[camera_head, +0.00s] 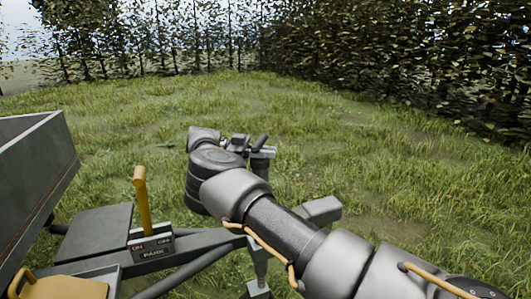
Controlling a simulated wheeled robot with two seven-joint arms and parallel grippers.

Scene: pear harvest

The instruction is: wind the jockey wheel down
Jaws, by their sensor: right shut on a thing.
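The jockey wheel's upright post (262,165) stands at the front of the trailer drawbar (205,241). Its top shows just right of my right wrist, and its lower tube shows below my forearm. My right arm reaches in from the bottom right and hides the middle of the post. My right gripper (240,143) is at the top of the post, shut on what looks like the crank handle (261,142), whose dark grip sticks up there. The fingertips are small and partly hidden by my wrist. The wheel is mostly cut off at the bottom edge. My left gripper is not in view.
The grey trailer side (35,170) rises at the left. Open grass (350,130) lies ahead, with a tall leafy hedge (420,60) behind and right.

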